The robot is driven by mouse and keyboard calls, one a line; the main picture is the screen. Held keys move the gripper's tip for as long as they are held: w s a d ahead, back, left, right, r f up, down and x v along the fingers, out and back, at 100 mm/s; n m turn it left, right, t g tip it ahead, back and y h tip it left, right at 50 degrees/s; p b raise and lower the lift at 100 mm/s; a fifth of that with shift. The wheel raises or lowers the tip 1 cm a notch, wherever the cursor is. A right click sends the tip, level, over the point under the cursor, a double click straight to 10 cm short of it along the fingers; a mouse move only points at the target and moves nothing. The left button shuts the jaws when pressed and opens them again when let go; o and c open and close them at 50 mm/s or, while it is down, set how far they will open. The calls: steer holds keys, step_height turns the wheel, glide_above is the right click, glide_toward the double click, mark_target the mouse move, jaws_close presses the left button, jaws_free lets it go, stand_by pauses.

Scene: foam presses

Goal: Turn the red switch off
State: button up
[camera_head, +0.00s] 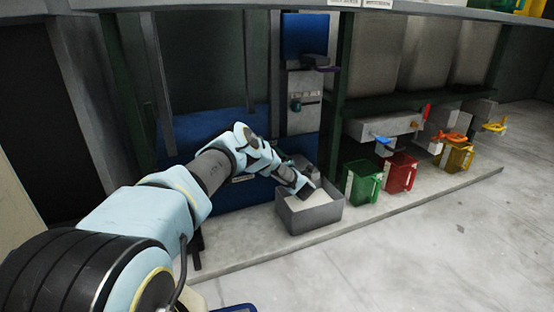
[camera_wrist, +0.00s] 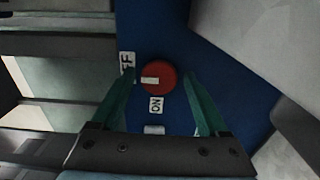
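The red switch (camera_wrist: 160,70) is a round knob on a blue panel in the wrist view, with a white mark on its left half. An OFF label (camera_wrist: 127,64) stands to its left, turned sideways. An ON label (camera_wrist: 156,105) sits just below it. My gripper (camera_wrist: 159,73) is open, with one green finger on each side of the knob. A gap shows between each finger and the knob; I cannot tell how far the tips are from the panel. In the head view the switch is hidden behind my arm.
In the head view a grey open box (camera_head: 311,218) stands below my wrist. Green (camera_head: 361,184), red (camera_head: 399,174) and yellow (camera_head: 458,158) containers stand to the right. A blue machine panel (camera_head: 300,148) rises behind. The floor at right is clear.

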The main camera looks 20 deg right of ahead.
steer(key=shift+o, duration=0.5)
steer(key=s+d+p, duration=0.1)
steer(key=s+p, duration=0.3)
steer(key=s, duration=0.6)
steer(key=shift+s+d, duration=0.2)
steer(key=shift+s, duration=0.15)
